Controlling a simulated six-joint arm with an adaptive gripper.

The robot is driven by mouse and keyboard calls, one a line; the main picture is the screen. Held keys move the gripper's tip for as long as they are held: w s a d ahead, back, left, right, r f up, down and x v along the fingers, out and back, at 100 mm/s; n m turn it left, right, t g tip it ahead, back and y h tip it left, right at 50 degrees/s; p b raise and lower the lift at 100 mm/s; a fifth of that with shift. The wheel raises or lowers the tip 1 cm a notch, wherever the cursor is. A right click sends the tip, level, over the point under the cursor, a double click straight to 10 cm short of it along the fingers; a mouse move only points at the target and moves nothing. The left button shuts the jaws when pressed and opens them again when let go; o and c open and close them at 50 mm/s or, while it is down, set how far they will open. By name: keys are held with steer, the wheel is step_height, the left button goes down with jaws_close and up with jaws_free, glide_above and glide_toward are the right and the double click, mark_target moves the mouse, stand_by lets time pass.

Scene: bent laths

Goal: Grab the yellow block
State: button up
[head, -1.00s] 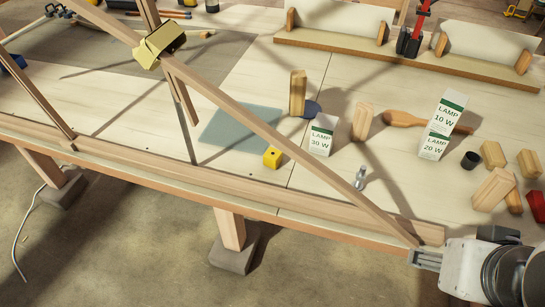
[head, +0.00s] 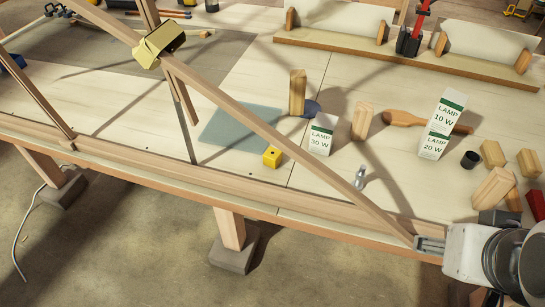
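The yellow block (head: 272,157) is a small cube with a dark mark on it. It lies on the pale workbench top, just below the long slanting lath (head: 255,125) in the picture and near the teal sheet. My gripper (head: 420,243) is at the lower right, by the bench's front edge and close to the low end of that lath. It is well to the right of the block and apart from it. Its grey fingers point left; their gap does not show clearly.
The slanting lath crosses above the bench, with a brass-coloured piece (head: 160,44) near its upper end. A 30 W lamp box (head: 321,134), a small metal piece (head: 360,177) and wooden blocks (head: 362,120) stand right of the yellow block. The teal sheet (head: 238,128) lies left.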

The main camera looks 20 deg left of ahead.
mark_target(275, 153)
steer(key=w+r+n+t, duration=0.3)
steer(key=w, duration=1.4)
steer(key=w+a+f+n+t+y, duration=0.25)
steer(key=w+a+n, duration=0.25)
steer(key=w+a, duration=0.6)
steer(key=w+a+f+n+g+y, duration=0.1)
steer(key=w+a+f+n+y, duration=0.25)
steer(key=a, duration=0.35)
steer(key=w+a+f+n+g+y, duration=0.2)
steer(key=a+f+n+y, duration=0.1)
steer(key=a+f, duration=0.25)
steer(key=s+a+f+n+g+y, duration=0.1)
steer(key=a+f, duration=0.1)
steer(key=a, duration=0.1)
steer(key=s+a+f+n+g+y, duration=0.1)
steer(key=s+a+f, duration=0.1)
steer(key=s+a+f+n+g+y, duration=0.1)
steer(key=a+f+g, duration=0.1)
steer(key=a, duration=0.1)
steer(key=shift+s+a+f, duration=0.25)
steer(key=shift+a+f, duration=0.1)
steer(key=shift+f, duration=0.05)
steer(key=shift+s+d+f+m+g+y, duration=0.55)
steer(key=shift+s+d+f+g+y, duration=0.15)
steer(key=shift+f, duration=0.2)
steer(key=shift+s+d+m, duration=0.2)
steer(key=shift+d+m, duration=0.3)
steer(key=shift+d, duration=0.25)
steer(key=shift+a, duration=0.15)
steer(key=shift+x, duration=1.2)
